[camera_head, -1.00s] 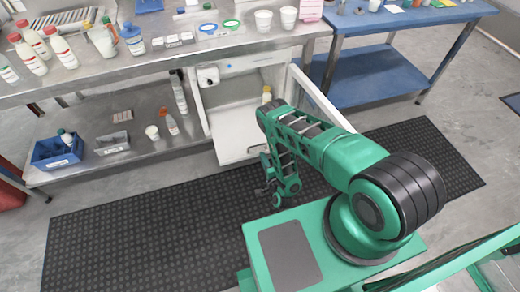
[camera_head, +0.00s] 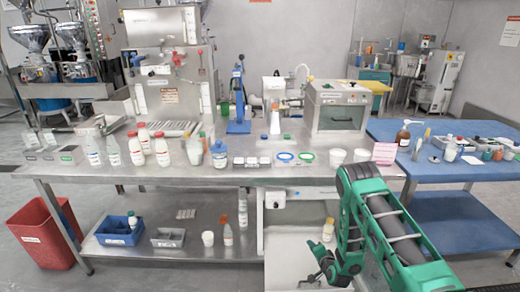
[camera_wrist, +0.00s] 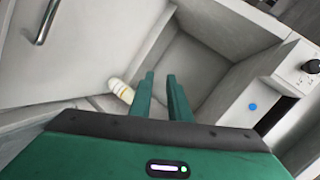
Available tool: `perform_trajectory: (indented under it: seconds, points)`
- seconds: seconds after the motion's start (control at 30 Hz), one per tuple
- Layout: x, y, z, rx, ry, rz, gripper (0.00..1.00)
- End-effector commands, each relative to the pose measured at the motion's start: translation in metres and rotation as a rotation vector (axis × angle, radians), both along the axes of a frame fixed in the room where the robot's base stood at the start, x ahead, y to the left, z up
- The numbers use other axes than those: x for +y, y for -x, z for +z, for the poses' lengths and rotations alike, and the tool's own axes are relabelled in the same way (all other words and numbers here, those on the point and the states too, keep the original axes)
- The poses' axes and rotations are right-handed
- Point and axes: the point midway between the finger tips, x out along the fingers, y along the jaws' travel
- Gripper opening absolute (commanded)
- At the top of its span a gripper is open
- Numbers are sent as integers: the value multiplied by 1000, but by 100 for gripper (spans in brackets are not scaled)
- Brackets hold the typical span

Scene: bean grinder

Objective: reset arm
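My green arm reaches forward at the lower right of the head view, with my gripper (camera_head: 318,262) low in front of the open white cabinet (camera_head: 290,250). In the wrist view, the two green fingers of my gripper (camera_wrist: 160,76) stand apart with nothing between them. They point toward the inside of the cabinet. A pale bottle with a yellowish label (camera_wrist: 120,90) lies just left of the fingertips in that view, apart from them. It also shows in the head view (camera_head: 328,231), beside my arm.
The steel table (camera_head: 300,178) above carries several bottles, white cups (camera_head: 338,156) and a grey machine (camera_head: 338,110). A cabinet door with a metal handle (camera_wrist: 46,22) is at the left of the wrist view. A blue table (camera_head: 455,205) stands at right.

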Motion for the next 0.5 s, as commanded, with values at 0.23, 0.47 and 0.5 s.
perform_trajectory:
  seconds: [0.23,0.47,0.5]
  points:
    - [-28,-22,79,92,155,77,17]
    - [-62,-16,148,195,292,133,17]
    - [-68,-13,160,214,314,141,17]
